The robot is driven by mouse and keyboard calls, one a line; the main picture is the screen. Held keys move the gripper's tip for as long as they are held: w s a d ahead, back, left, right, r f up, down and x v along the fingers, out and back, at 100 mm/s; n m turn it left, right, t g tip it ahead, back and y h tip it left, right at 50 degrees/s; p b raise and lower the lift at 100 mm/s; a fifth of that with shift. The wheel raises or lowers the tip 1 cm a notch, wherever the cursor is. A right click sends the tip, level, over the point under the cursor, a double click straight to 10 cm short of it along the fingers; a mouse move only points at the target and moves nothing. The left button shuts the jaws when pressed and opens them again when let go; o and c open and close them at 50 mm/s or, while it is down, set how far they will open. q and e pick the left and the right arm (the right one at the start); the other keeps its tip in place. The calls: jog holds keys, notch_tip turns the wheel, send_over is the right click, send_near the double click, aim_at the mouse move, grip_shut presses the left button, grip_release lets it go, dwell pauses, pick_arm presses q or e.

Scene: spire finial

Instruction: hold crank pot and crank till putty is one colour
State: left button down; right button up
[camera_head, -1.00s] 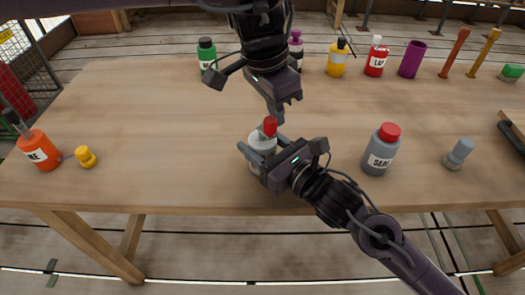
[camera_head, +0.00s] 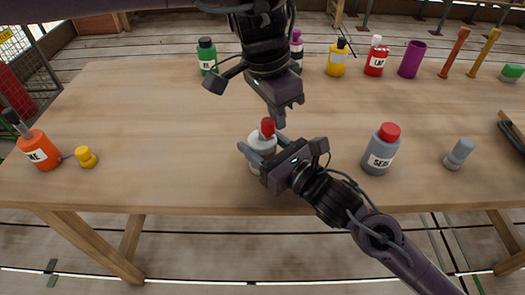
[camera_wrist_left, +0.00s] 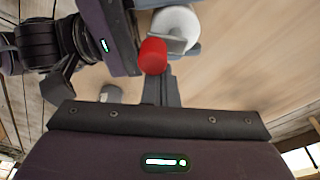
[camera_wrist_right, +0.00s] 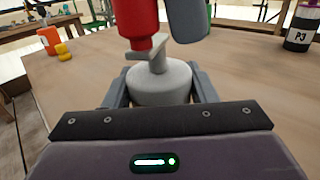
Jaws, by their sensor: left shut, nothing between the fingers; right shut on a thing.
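The crank pot (camera_head: 257,163) is a pale grey-white pot standing on the table, with a red crank knob (camera_head: 267,127) on top. My right gripper (camera_head: 258,158) is shut on the pot's body, a finger on either side; the right wrist view shows the pot (camera_wrist_right: 160,84) between its fingers. My left gripper (camera_head: 280,122) is shut and empty, pointing down beside the knob. In the right wrist view its grey finger (camera_wrist_right: 187,20) is close against the red knob (camera_wrist_right: 139,22); contact is unclear. The putty inside is hidden.
A grey bottle with a red cap (camera_head: 381,150) and a grey stopper-like piece (camera_head: 459,154) stand right of the pot. An orange bottle (camera_head: 38,148) and a yellow piece (camera_head: 86,157) are at left. Several bottles line the back. The table (camera_head: 150,110) is clear between.

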pick_arm(q)
jog(key=shift+s+a, duration=0.15)
jog(key=shift+s, duration=0.45)
dwell(0.6)
jog(key=shift+s+a, duration=0.4)
dwell(0.4)
jog(key=shift+d, duration=0.25)
jog(key=shift+r, duration=0.15)
jog(key=shift+w+d+v, duration=0.1)
jog(key=shift+d+v, duration=0.1)
jog(key=shift+v, duration=0.9)
jog(key=shift+w+d+v, duration=0.15)
jog(key=shift+d+v, duration=0.05)
jog(key=shift+v, duration=0.9)
jog(key=shift+w+d+v, duration=0.1)
jog(key=shift+d+v, duration=0.05)
jog(key=shift+v, duration=0.95)
jog(key=shift+r, duration=0.1)
